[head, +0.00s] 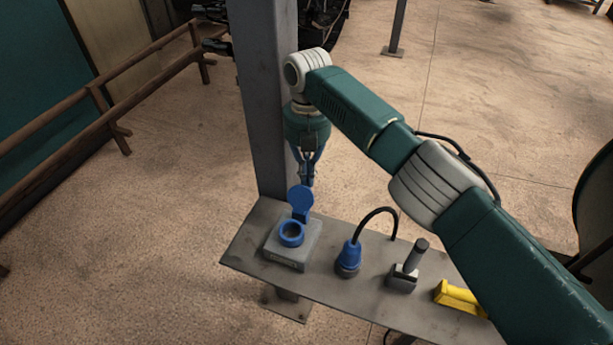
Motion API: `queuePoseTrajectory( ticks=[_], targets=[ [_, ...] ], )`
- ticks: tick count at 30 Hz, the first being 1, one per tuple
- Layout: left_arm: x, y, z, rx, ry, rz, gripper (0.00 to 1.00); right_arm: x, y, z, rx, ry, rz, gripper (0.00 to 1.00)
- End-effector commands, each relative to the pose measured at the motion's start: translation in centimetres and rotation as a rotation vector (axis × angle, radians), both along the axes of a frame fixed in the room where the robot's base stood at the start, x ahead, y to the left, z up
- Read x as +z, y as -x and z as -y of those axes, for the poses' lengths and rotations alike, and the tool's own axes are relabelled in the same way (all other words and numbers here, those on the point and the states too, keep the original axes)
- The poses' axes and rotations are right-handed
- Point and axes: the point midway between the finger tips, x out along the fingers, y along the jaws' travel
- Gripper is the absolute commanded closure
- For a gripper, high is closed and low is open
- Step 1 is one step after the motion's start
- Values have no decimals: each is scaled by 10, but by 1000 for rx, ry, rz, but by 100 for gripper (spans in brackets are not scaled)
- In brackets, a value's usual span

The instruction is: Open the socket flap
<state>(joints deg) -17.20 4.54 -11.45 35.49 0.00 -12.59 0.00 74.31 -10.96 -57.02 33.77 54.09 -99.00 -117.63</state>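A grey socket box (291,258) with a blue round socket ring (291,233) sits on the left end of a grey shelf (330,290). Its round blue flap (301,198) stands up at the back of the ring, and the socket mouth is uncovered. My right gripper (307,181) points down just above and behind the flap. Its fingers come together at the tips, with nothing seen between them. Whether the fingertips touch the flap cannot be told. My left gripper is not in view.
A blue plug (348,258) with a black cable stands right of the box. Farther right are a grey lever block (404,276) and a yellow object (460,297). A grey post (262,110) rises behind the shelf. A brown railing (100,100) is at left; open floor lies between.

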Motion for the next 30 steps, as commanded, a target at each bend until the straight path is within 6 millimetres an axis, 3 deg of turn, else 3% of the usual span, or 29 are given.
queuePoseTrajectory(
  ticks=[17, 30],
  targets=[
    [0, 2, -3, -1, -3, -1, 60, 8, -2, 0, -1, -1, 3, 100],
    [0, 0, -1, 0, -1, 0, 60, 94, -8, -1, -1, -1, 4, 100]
  ],
)
